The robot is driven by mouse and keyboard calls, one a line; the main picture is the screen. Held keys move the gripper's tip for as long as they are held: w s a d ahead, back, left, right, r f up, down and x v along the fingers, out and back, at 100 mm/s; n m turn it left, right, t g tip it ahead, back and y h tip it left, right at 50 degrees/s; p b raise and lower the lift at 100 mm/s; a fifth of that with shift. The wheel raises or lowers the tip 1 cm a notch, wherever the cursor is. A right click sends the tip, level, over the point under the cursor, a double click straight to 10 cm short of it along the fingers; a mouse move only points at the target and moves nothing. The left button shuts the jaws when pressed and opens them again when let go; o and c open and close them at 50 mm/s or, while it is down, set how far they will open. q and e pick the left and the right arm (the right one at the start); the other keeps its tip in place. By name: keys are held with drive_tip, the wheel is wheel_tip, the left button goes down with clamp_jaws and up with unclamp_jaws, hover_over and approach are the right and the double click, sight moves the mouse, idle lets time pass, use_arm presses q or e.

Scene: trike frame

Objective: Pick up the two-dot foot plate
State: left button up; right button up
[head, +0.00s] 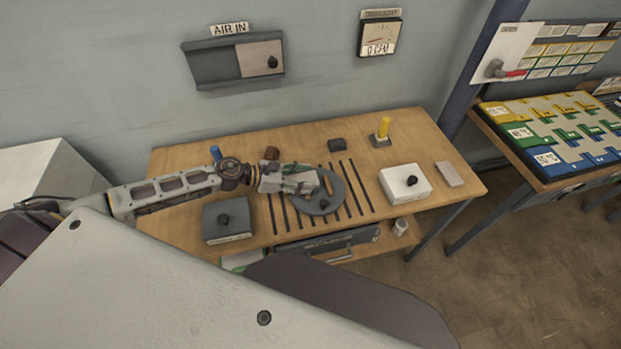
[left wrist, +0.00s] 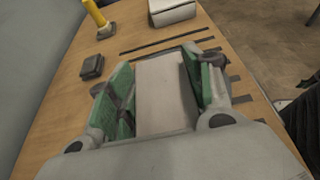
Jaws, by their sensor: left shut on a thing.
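My left gripper (head: 305,181) is over the middle of the wooden table, beside and partly over a dark round disc (head: 334,192). In the left wrist view, the green-padded fingers (left wrist: 160,95) stand on either side of a light grey, flat-faced plate (left wrist: 163,88) and are shut on it. No dots show on this plate, so I cannot tell its marking. In the head view the gripper largely hides it. A similar light grey flat plate (head: 449,174) lies at the table's right end, with no dots readable. My right gripper is not in view.
A white box with a black knob (head: 405,182) stands right of the dark strips. A grey box with a knob (head: 227,221) is at front left. A yellow post (head: 383,128) and small dark block (head: 337,144) stand at the back. Another table (head: 558,130) is at right.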

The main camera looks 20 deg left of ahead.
use_arm(q)
drive_tip(key=shift+s+a+b, duration=0.25)
drive_tip(key=shift+s+a, duration=0.3)
drive_tip(key=shift+a, duration=0.25)
drive_tip(key=shift+s+a+b, duration=0.2)
drive_tip(key=shift+s+a, duration=0.35)
drive_tip(key=shift+a, duration=0.25)
drive_tip(key=shift+s+a, duration=0.75)
drive_tip(key=shift+a, duration=0.3)
drive_tip(key=shift+s+a, duration=0.6)
drive_tip(key=shift+a, duration=0.35)
drive_tip(key=shift+s+a, duration=0.65)
drive_tip(key=shift+a, duration=0.3)
drive_tip(key=shift+s+a+p, duration=0.35)
drive_tip(key=shift+s+a, duration=0.05)
drive_tip(key=shift+a, duration=0.25)
